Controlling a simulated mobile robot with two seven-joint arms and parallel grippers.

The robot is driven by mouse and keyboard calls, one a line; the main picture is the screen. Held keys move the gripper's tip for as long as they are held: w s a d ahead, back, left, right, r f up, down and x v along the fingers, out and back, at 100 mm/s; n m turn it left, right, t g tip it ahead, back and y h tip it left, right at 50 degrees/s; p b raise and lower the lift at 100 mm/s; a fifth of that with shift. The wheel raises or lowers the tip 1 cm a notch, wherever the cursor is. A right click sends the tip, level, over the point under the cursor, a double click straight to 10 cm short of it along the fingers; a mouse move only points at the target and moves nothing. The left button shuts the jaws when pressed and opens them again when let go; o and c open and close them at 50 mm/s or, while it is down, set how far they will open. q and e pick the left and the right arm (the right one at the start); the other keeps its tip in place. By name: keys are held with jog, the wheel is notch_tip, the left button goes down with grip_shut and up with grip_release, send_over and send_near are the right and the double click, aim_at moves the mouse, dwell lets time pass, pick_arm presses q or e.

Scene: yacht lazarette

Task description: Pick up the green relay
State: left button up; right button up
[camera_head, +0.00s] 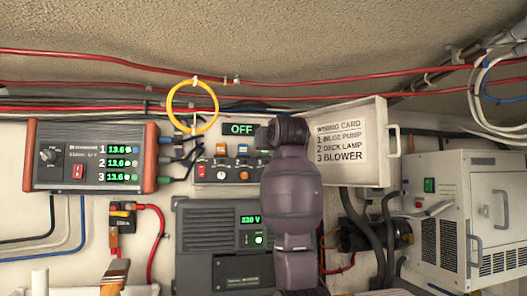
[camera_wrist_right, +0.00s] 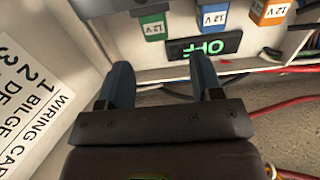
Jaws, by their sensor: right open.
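The green relay (camera_wrist_right: 153,27), labelled 12 V, sits in the panel row at the top of the right wrist view. A blue relay (camera_wrist_right: 211,18) and an orange relay (camera_wrist_right: 271,12) stand beside it. My right gripper (camera_wrist_right: 163,78) is open and empty, its two dark blue fingers pointing toward the panel. The green relay lies ahead of the fingers and apart from them. In the head view, my right arm hides the green relay, while the orange (camera_head: 221,149) and blue relays (camera_head: 247,149) show left of the arm. My left gripper is not in view.
A lit OFF display (camera_wrist_right: 204,46) lies near the fingers in the right wrist view. The wiring card box (camera_head: 385,143) stands right of my arm. Red cables (camera_head: 400,72) run above.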

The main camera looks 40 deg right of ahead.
aim_at(264, 152)
jog(key=shift+p+x, duration=1.4)
jog(key=shift+x, duration=2.3)
jog(key=shift+s+d+f, duration=0.1)
jog(key=shift+c, duration=0.2)
jog(key=c, duration=1)
